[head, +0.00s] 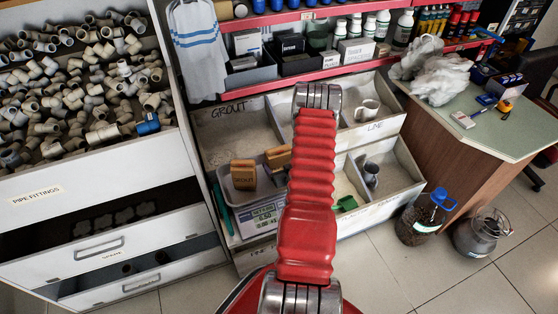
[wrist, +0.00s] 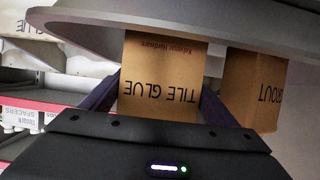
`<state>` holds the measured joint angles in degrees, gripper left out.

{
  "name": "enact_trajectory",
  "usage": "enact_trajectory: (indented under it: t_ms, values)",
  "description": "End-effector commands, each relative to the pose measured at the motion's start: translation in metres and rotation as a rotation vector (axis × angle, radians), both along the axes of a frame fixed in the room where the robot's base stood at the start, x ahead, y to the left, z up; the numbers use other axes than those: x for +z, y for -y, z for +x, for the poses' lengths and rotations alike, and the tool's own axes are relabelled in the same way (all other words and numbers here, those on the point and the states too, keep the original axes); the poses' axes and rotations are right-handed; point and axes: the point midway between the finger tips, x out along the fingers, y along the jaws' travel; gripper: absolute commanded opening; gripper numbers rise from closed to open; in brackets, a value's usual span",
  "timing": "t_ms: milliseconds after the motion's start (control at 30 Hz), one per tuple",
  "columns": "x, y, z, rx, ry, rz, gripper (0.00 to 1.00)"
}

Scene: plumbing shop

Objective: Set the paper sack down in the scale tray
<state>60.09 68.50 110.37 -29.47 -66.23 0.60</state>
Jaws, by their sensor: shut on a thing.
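The paper sack (wrist: 165,62), brown and marked TILE GLUE, is between the two dark fingers of my gripper (wrist: 157,98), which is shut on it. The wrist view is upside down. The grey rim of the scale tray (wrist: 230,32) hides the sack's bottom end. I cannot tell whether the sack touches the tray floor. In the head view the tray (head: 236,198) sits on the scale, and a brown sack (head: 277,155) shows at its right, partly behind my red arm. My gripper is hidden there.
A second sack, marked GROUT (head: 243,174), stands in the tray, close beside the held one; it also shows in the wrist view (wrist: 252,90). The scale display (head: 264,214) is in front. Bin dividers surround the scale. A teal stick (head: 222,211) lies at its left.

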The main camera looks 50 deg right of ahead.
Motion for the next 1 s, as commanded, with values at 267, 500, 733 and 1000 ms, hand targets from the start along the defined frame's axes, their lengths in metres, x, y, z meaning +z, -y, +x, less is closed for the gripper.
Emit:
enact_trajectory:
  t_ms: [267,500,733,1000]
  values:
    - [-0.01,0.002,0.001,0.0,0.005,-0.006,0.19]
    - [-0.01,0.002,0.001,0.0,0.005,-0.006,0.19]
    - [-0.014,0.0,0.0,0.0,0.0,-0.001,0.92]
    - [-0.014,0.0,0.0,0.0,0.0,-0.001,1.0]
